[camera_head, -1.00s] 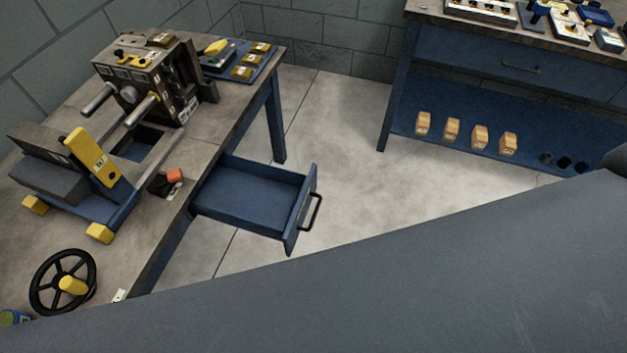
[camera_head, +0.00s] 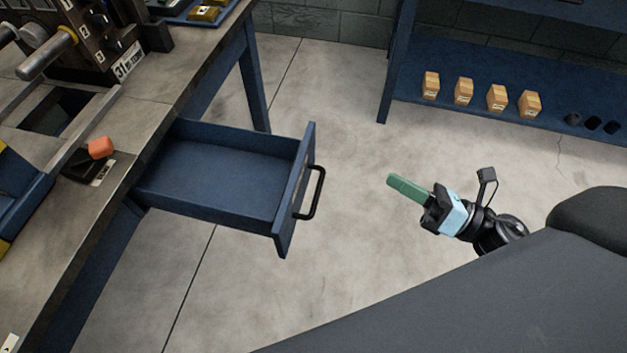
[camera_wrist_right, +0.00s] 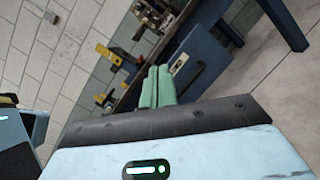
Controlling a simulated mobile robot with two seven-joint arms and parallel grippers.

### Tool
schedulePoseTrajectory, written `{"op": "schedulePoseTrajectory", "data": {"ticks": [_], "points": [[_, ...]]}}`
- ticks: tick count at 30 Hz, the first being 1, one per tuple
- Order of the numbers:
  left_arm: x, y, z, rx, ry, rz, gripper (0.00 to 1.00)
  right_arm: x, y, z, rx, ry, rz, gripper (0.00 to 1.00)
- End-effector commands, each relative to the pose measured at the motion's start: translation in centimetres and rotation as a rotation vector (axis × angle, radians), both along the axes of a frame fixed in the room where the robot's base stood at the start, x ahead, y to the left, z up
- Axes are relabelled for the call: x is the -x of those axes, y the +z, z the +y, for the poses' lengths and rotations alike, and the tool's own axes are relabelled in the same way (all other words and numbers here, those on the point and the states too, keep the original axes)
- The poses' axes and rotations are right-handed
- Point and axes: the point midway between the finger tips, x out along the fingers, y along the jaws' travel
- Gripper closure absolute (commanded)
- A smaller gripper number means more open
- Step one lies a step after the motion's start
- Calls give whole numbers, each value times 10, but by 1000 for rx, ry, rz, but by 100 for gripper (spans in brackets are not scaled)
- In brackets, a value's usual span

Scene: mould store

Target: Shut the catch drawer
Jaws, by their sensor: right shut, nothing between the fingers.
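The catch drawer (camera_head: 222,178) is a blue open-topped drawer pulled out from under the left workbench. It looks empty. Its front panel (camera_head: 296,192) carries a black bar handle (camera_head: 316,194) facing right. My right gripper (camera_head: 394,182), with green fingers, is shut and empty. It is to the right of the handle, pointing toward it with a clear gap between. In the right wrist view the shut green fingers (camera_wrist_right: 157,86) point toward the drawer's blue front (camera_wrist_right: 196,62), partly overlapping it in the picture. My left gripper is not in view.
The workbench (camera_head: 165,95) holds a mould press (camera_head: 95,40) and an orange-topped block (camera_head: 100,148). A blue shelf (camera_head: 480,85) with several wooden blocks stands at the back right. The floor (camera_head: 350,110) between drawer and shelf is clear.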

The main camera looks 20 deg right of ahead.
Motion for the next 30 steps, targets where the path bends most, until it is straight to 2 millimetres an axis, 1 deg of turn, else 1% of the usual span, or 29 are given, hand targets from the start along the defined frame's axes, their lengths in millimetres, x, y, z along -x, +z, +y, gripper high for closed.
{"op": "schedulePoseTrajectory", "data": {"ticks": [1,3,6,10,14,21,26,30], "points": [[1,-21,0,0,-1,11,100,-6,-14,1,106,39,-81,100],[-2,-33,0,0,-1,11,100,-12,-20,3,244,89,-190,100],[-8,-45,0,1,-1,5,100,-17,-28,3,401,147,-311,100],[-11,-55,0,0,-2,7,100,-21,-35,2,525,193,-403,100],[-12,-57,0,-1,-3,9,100,-23,-36,2,573,209,-439,100],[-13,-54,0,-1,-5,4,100,-25,-34,6,574,210,-442,100],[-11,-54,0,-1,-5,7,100,-36,-34,22,571,209,-443,100],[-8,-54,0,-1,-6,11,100,-50,-33,43,569,208,-443,100]]}}
